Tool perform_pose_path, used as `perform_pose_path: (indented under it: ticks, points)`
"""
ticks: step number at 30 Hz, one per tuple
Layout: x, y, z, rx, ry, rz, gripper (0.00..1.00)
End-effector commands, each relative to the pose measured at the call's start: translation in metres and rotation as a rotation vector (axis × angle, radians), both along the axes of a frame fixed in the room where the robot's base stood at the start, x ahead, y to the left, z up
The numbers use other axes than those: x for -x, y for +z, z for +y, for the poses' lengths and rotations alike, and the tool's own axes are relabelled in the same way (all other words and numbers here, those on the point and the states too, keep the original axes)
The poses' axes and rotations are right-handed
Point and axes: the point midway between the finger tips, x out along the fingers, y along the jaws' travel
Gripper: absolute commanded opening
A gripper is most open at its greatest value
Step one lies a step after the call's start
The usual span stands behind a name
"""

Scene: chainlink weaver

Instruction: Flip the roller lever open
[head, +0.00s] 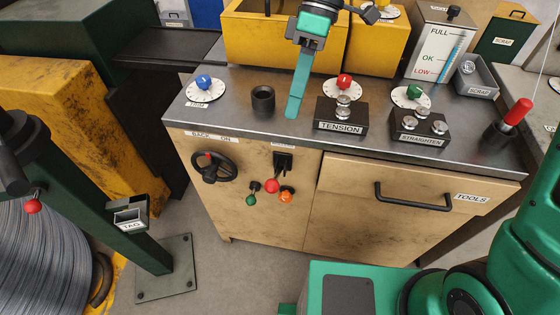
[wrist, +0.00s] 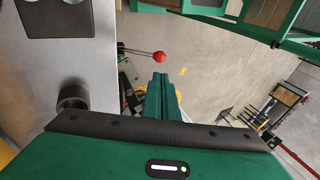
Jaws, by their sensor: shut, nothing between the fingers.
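A lever with a red ball (head: 272,186) sticks out from a black plate (head: 283,162) on the cabinet front. It looks like the roller lever, but the small label above it is too small to read. Its red ball (wrist: 160,57) shows in the wrist view on a thin rod, just beyond my fingertips. My gripper (head: 292,112) is shut and empty, with its green fingers pointing down over the front part of the worktop. In the wrist view my fingers (wrist: 160,80) are close together and look apart from the ball, though the gap in depth is unclear.
A black cup (head: 263,99) stands left of my fingers and the TENSION block (head: 341,118) right of them. A black handwheel (head: 214,168), a green knob (head: 250,200) and an orange knob (head: 286,196) are near the lever. The floor before the cabinet is partly clear.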

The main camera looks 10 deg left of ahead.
Motion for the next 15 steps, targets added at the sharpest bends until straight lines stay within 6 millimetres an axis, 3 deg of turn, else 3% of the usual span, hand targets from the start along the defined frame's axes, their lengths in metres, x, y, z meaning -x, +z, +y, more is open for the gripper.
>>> perform_pose_path:
  ticks: [8,15]
  points:
    - [0.008,-0.013,0.003,0.001,-0.001,0.002,0.00]
    - [0.026,-0.049,0.010,0.003,-0.002,0.002,0.00]
